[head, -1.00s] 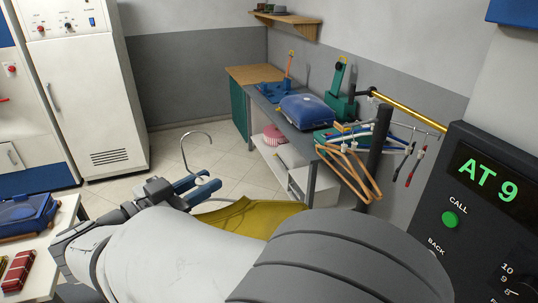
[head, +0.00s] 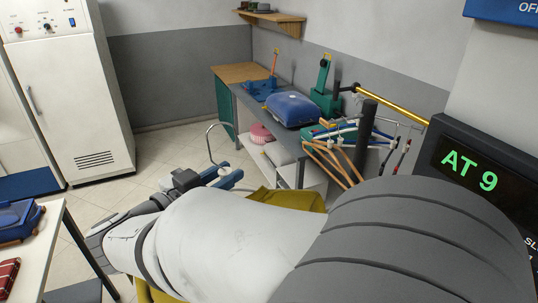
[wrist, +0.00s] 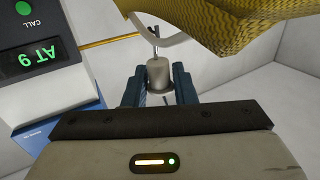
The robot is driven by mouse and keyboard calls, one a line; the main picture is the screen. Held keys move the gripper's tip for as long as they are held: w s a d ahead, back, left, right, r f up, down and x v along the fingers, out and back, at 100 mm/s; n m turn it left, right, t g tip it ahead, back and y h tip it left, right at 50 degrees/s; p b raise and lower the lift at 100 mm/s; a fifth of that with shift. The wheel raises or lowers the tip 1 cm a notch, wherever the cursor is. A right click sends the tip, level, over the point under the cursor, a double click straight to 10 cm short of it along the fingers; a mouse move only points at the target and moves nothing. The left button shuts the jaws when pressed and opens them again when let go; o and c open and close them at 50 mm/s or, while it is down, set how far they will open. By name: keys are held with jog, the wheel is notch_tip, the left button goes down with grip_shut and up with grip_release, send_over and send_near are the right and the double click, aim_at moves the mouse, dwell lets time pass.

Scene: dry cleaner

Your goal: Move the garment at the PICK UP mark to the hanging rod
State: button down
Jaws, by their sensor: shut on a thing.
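The mustard-yellow garment (head: 287,198) hangs from a hanger whose hook (head: 209,140) rises above my gripper (head: 228,180). My arm hides much of the garment in the head view. In the wrist view my gripper (wrist: 158,88) has its blue fingers shut on the hanger's grey neck (wrist: 158,73), and the garment's woven cloth (wrist: 215,30) fills the top right. The gold hanging rod (head: 394,105) stands out at the right in the head view, beyond and apart from the garment. A thin gold line, probably the rod, crosses the wrist view (wrist: 108,42).
Wooden hangers (head: 335,160) hang on a thin rail beside a dark post (head: 366,135). A black "AT 9" panel (head: 505,170) is at right, a white table (head: 40,235) at left. Floor between is open.

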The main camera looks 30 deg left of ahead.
jog(key=shift+w+d, duration=0.8)
jog(key=shift+w, duration=0.2)
jog(key=shift+w+d, duration=0.8)
jog(key=shift+w, duration=0.25)
jog(key=shift+w+d, duration=0.8)
jog(key=shift+w, duration=0.2)
jog(key=w+d+b, duration=0.6)
jog(key=w+d, duration=1.1)
jog(key=w, duration=0.5)
jog(key=shift+d+b, duration=0.2)
jog(key=shift+b, duration=0.15)
jog(key=shift+w, duration=0.1)
jog(key=shift+w, duration=0.1)
jog(key=shift+w+d+n+y, duration=0.3)
jog(key=shift+d, duration=0.05)
jog(key=shift+w+d, duration=0.95)
jog(key=shift+w, duration=0.25)
jog(key=shift+w+d, duration=0.9)
jog(key=shift+w, duration=0.25)
